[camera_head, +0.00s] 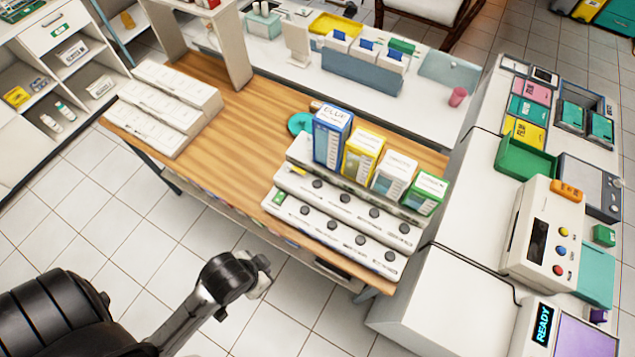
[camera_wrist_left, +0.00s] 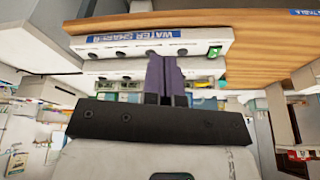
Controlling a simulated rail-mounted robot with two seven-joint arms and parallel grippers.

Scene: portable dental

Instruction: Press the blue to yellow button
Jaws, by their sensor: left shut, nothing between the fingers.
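A white stepped panel stands at the front edge of the wooden table (camera_head: 240,120). Its rear strip (camera_head: 331,191) and front strip (camera_head: 345,232) each carry a row of dark round buttons; their labels are too small to read, so I cannot tell which is blue to yellow. A blue box (camera_head: 331,135) and a yellow box (camera_head: 361,153) stand behind the strips. My left gripper (camera_head: 266,264) is shut and empty, in front of and below the panel, apart from it. In the left wrist view its purple fingers (camera_wrist_left: 166,72) overlap the panel's button strip (camera_wrist_left: 130,42).
A white box (camera_head: 394,176) and a green box (camera_head: 427,192) stand right of the yellow one. A white counter (camera_head: 450,285) with a button device (camera_head: 545,240) lies to the right. White trays (camera_head: 160,110) sit on the table's left. The tiled floor in front is clear.

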